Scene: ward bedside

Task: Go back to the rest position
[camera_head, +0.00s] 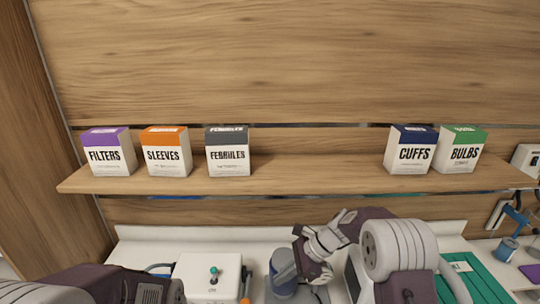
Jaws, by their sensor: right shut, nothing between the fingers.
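My right gripper (318,242) shows right of the picture's middle, below the shelf and above the counter. It is shut, with nothing held. My right arm comes in from the lower right and partly covers the counter behind it. Part of my left arm shows at the bottom left corner; its gripper is out of the picture.
A wooden shelf (310,175) bears boxes of filters (108,155), sleeves (165,155), ferrules (228,155), cuffs (409,153) and bulbs (458,153). There is a wide gap between ferrules and cuffs. Below stand a white box (207,270), a blue-grey container (283,272) and a green tray (490,270).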

